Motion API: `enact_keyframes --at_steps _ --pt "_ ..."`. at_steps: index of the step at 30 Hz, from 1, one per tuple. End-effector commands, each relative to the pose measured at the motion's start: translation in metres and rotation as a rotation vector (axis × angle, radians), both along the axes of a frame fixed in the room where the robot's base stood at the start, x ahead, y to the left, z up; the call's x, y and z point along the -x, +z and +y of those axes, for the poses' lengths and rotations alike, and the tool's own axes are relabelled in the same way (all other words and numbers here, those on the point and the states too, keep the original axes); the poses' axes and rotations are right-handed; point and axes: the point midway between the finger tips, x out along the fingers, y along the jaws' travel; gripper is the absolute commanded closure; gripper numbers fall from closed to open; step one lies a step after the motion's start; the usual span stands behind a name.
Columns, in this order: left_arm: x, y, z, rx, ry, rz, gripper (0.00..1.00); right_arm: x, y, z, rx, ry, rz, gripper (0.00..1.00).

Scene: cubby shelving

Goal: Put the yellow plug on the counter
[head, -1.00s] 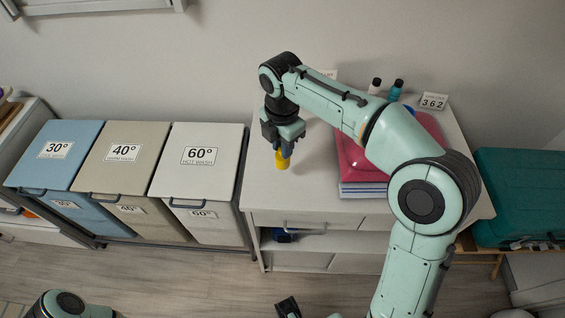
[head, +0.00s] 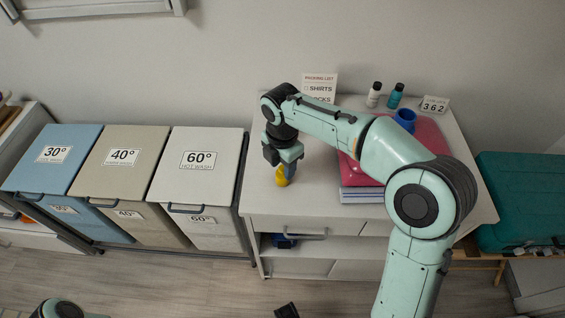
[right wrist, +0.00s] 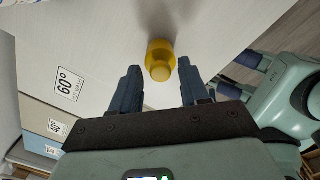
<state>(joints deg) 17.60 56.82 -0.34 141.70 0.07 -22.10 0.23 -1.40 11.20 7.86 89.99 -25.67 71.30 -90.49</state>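The yellow plug (head: 282,178) stands on the white counter (head: 264,200), near its left side. My right gripper (head: 283,162) is just above it, pointing down. In the right wrist view the plug (right wrist: 160,60) lies just beyond and between the two spread fingertips (right wrist: 158,72). A gap shows on both sides, so the gripper is open and not holding it. My left arm shows only in part at the lower left. A dark piece at the bottom edge (head: 287,311) may be my left gripper; its fingers cannot be made out.
A pink-red item (head: 428,133) on a stack lies right of the plug, with a blue cup (head: 405,118) on it. Two small bottles (head: 374,94) and signs stand behind. Three laundry bins (head: 190,160) stand left. The counter around the plug is clear.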

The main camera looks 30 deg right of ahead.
Motion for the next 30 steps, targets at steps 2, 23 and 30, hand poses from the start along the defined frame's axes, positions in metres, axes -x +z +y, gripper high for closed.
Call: enact_keyframes --at_steps 2,23,30 --pt "0.0 0.0 0.0 0.0 0.0 0.0 0.47 0.0 0.0 0.0 0.0 0.0 0.0 0.51" --pt "-0.006 0.02 0.0 0.0 0.0 -0.007 0.47 0.001 0.083 0.002 0.0 0.0 -0.004 0.51" --pt "-0.009 0.028 0.0 -0.001 0.0 -0.011 0.47 0.003 0.117 0.003 0.0 0.0 -0.002 0.51"
